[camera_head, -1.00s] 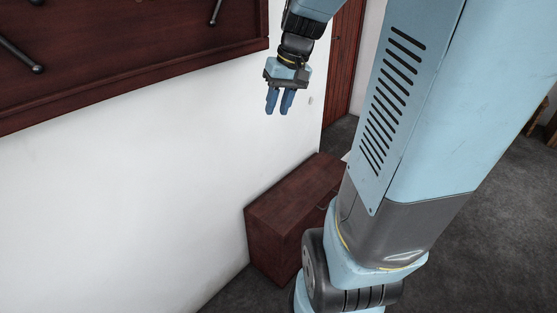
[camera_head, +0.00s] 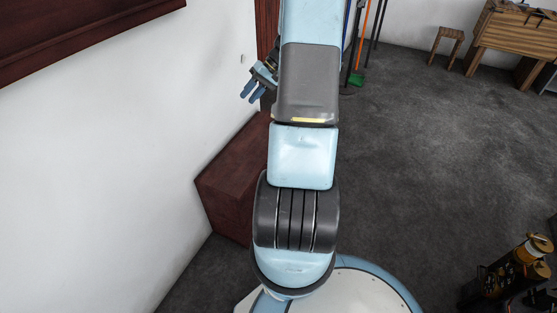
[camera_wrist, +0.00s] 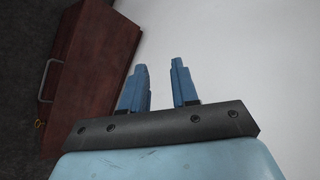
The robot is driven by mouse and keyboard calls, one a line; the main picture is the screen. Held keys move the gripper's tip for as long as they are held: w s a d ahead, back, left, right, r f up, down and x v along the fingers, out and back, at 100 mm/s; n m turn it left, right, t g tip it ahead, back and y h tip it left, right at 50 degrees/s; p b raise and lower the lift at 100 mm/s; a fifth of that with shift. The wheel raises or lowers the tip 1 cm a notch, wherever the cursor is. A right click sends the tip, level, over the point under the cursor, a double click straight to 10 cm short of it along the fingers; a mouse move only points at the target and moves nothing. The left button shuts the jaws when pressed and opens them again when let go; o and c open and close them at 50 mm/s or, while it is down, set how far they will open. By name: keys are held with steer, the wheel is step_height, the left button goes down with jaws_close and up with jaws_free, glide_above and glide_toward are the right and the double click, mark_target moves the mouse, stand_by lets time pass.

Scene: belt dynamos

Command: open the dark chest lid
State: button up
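The dark reddish-brown chest (camera_head: 232,180) stands on the floor against the white wall, left of my arm in the head view. Its lid looks shut, and my arm hides its right part. In the wrist view the chest (camera_wrist: 95,65) lies at the left, with a metal handle (camera_wrist: 46,80) and a small brass-coloured fitting (camera_wrist: 39,124) on its front. My gripper (camera_head: 251,97) is up near the wall, above the chest and apart from it. In the wrist view its two blue fingers (camera_wrist: 159,66) are spread with nothing between them.
A dark wooden board or shelf (camera_head: 75,32) juts from the wall at the upper left. Brooms (camera_head: 362,45), a stool (camera_head: 447,46) and a wooden bench (camera_head: 512,45) stand at the back. A brass-and-black machine (camera_head: 510,275) sits at the lower right. The grey carpet (camera_head: 440,160) between is clear.

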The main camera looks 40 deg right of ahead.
steer(key=s+d+f+m+t+h, duration=0.1)
steer(key=s+d+f+m+t, duration=0.4)
steer(key=f, duration=0.8)
steer(key=s+d+f+m+t, duration=0.1)
steer(key=s+d+f+t, duration=0.15)
steer(key=d+f, duration=0.75)
steer(key=s+d+f+m+t+h, duration=0.1)
steer(key=s+d+f+m+t, duration=0.25)
steer(key=f, duration=1.25)
steer(key=shift+n, duration=0.25)
steer(key=x, duration=1.3)
steer(key=shift+r, duration=0.15)
jaws_close()
